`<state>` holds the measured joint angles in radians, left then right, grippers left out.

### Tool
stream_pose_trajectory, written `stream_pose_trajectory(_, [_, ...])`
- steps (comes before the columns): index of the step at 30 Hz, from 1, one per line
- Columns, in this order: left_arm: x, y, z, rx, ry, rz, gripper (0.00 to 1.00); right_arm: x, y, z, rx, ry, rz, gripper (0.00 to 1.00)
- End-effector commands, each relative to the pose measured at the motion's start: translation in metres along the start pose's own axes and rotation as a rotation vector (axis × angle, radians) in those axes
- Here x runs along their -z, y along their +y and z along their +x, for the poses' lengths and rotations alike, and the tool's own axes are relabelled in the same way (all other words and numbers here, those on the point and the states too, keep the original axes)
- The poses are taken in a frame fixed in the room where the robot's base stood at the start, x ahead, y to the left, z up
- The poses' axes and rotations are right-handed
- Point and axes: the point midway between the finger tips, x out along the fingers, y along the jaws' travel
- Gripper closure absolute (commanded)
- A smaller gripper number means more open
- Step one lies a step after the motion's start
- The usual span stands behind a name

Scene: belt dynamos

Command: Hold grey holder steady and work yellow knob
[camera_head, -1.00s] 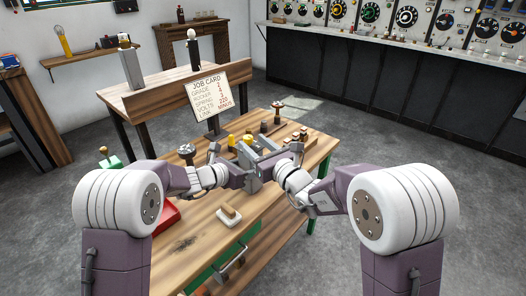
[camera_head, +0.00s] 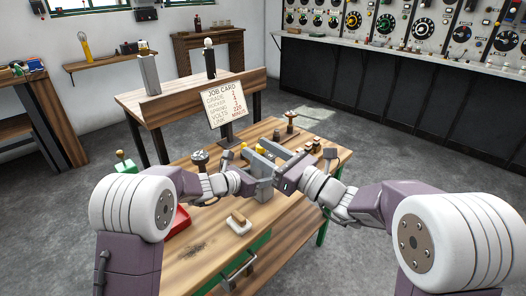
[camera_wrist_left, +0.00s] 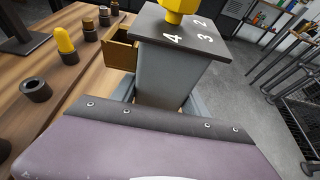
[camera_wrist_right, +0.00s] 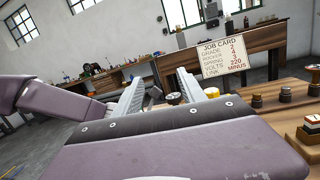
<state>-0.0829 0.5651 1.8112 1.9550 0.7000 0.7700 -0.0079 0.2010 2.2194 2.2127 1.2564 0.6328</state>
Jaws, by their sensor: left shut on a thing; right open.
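In the left wrist view the grey holder (camera_wrist_left: 165,78) stands upright, with a dark top plate (camera_wrist_left: 185,28) marked 4, 3 and 2. The yellow knob (camera_wrist_left: 181,6) sits on that plate, cut by the top edge. My left gripper (camera_wrist_left: 160,98) is shut on the holder, its grey fingers at the holder's sides. In the head view my left gripper (camera_head: 258,170) is low over the bench and the arms partly hide the holder.
The job card (camera_head: 225,101) stands behind, reading rocker 4, spring 3. A brass drawer-like box (camera_wrist_left: 122,50) is beside the holder. Several posts and cups, one with a yellow cone (camera_wrist_left: 65,40), stand nearby.

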Motion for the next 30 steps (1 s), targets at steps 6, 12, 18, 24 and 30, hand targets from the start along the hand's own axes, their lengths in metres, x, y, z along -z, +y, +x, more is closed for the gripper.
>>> stream_pose_trajectory(6, [0.001,0.000,0.000,-0.001,0.002,-0.001,1.00,0.018,-0.043,-0.001,-0.231,0.103,-0.056,0.52])
stream_pose_trajectory(12, [0.001,0.000,0.000,-0.001,0.002,-0.001,1.00,0.047,-0.099,-0.025,-0.173,0.150,-0.057,0.52])
stream_pose_trajectory(18, [0.001,0.000,0.000,-0.001,0.002,0.000,1.00,0.048,-0.102,-0.024,-0.162,0.150,-0.056,0.52])
stream_pose_trajectory(24, [0.001,0.000,0.000,0.000,0.002,0.000,1.00,0.054,-0.094,0.016,-0.167,0.150,-0.056,0.52])
stream_pose_trajectory(30, [0.001,0.000,0.000,-0.001,0.002,0.000,1.00,0.061,-0.086,0.061,-0.165,0.149,-0.057,0.52])
